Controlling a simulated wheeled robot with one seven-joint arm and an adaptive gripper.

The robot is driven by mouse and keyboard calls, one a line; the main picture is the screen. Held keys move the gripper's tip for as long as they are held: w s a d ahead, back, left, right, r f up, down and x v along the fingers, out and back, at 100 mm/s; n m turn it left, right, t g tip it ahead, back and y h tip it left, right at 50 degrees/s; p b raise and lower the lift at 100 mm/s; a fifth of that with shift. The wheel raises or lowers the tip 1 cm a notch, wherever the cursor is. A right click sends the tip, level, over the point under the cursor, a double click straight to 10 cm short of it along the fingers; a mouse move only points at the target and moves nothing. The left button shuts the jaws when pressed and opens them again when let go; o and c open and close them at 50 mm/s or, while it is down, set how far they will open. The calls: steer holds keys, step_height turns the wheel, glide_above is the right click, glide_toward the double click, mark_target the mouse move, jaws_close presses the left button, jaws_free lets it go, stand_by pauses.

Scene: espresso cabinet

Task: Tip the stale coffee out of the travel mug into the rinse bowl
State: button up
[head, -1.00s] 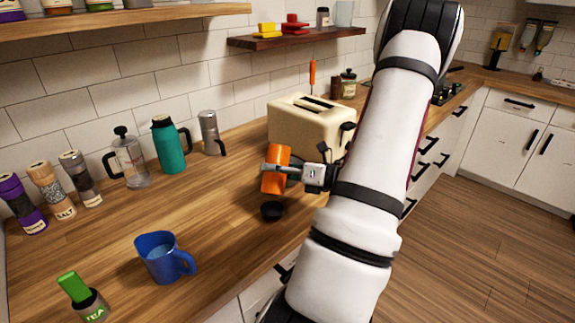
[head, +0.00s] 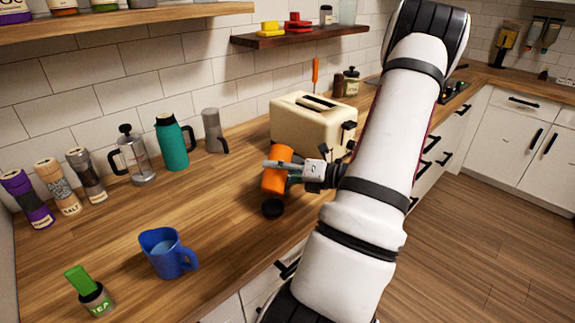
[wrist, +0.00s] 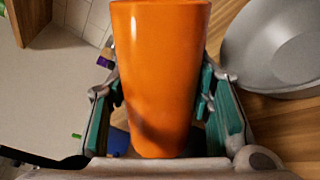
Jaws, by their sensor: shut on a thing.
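The orange travel mug (head: 274,183) is in my gripper (head: 283,166) above the counter, beside the toaster. In the head view it leans a little, its top to the right. In the wrist view the mug (wrist: 160,65) stands between the two teal-padded fingers of my gripper (wrist: 163,95), which is shut on it. Its opening and any coffee inside do not show. A grey bowl (wrist: 285,45), which looks like the rinse bowl, is at the right of the wrist view, apart from the mug. I cannot make out the bowl in the head view.
A small black round piece (head: 272,208) lies on the counter below the mug. The cream toaster (head: 312,128) is close behind. A blue jug (head: 166,254) and green-topped tea jar (head: 92,296) stand front left; a teal flask (head: 172,145) and French press (head: 137,160) stand by the wall.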

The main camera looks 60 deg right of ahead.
steer(key=shift+r+m+p, duration=0.5)
steer(key=shift+m+p, duration=0.15)
steer(key=shift+m, duration=0.15)
steer(key=shift+f+m, duration=0.25)
steer(key=shift+m, duration=0.55)
stand_by(0.6)
steer(key=shift+w+d+r+m+y+p, duration=0.1)
steer(key=shift+d+r+m+y+p, duration=0.25)
steer(key=shift+p, duration=0.45)
steer(key=shift+w+d+r+m+y+p, duration=0.15)
steer(key=shift+d+m+p, duration=0.25)
steer(key=shift+p, duration=0.4)
steer(key=shift+d+f+m+p, duration=0.25)
steer(key=shift+m+p, duration=0.4)
steer(key=shift+p, duration=0.15)
steer(key=shift+d+r+m+p, duration=0.2)
steer(key=shift+r+m+p, duration=0.1)
steer(key=shift+m+p, duration=0.4)
stand_by(0.4)
